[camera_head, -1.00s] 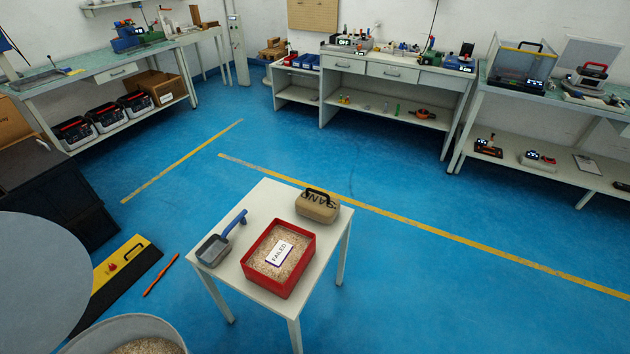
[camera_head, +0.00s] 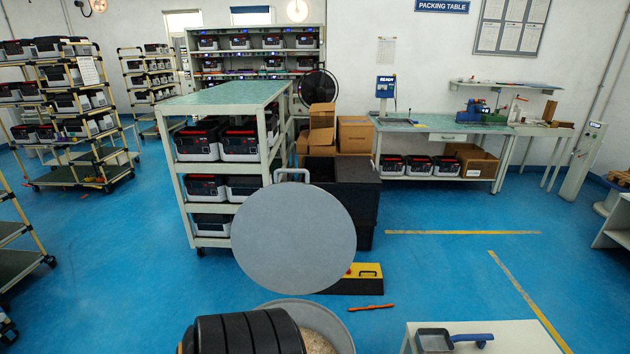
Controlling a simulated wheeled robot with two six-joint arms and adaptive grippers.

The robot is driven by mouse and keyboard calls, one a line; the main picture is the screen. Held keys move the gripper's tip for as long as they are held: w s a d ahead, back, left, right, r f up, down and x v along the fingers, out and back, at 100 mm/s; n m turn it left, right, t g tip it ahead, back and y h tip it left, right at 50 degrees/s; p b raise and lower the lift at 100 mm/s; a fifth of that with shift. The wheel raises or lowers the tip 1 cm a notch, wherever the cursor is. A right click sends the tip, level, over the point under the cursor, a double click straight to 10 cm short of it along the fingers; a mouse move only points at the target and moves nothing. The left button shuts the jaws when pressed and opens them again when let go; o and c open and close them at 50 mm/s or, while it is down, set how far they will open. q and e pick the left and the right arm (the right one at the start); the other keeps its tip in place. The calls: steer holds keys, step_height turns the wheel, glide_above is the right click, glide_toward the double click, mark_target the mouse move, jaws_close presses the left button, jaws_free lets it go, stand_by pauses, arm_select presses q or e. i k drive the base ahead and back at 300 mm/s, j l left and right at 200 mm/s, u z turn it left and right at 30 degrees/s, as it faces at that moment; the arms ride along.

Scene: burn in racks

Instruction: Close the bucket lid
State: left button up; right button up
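The bucket (camera_head: 341,325) stands at the bottom of the view, partly cut off by the frame's edge. It is grey and round, with sandy granules (camera_head: 318,343) showing inside. Its lid (camera_head: 293,237) is a large grey disc that stands raised, nearly upright, behind the bucket's opening. A pale handle loop shows at the lid's top edge. A black ribbed cylindrical part hides the left side of the bucket; it looks like part of my arm. No fingers of either gripper show.
A white table (camera_head: 520,338) with a dustpan-like scoop (camera_head: 434,340) stands at the bottom right. A yellow and black board (camera_head: 358,279) and an orange stick (camera_head: 371,307) lie on the floor behind the bucket. A rack (camera_head: 187,190) with several boxed units stands behind the lid. The blue floor at right is open.

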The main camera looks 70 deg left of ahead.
mark_target(290, 238)
steer(key=u, duration=2.35)
steer(key=k+z, duration=0.1)
steer(key=k, duration=0.55)
steer(key=z, duration=1.55)
steer(key=j, duration=1.45)
steer(key=i+j, duration=0.1)
steer(key=j, duration=1.3)
steer(key=i+j, duration=0.1)
steer(key=j, duration=1.35)
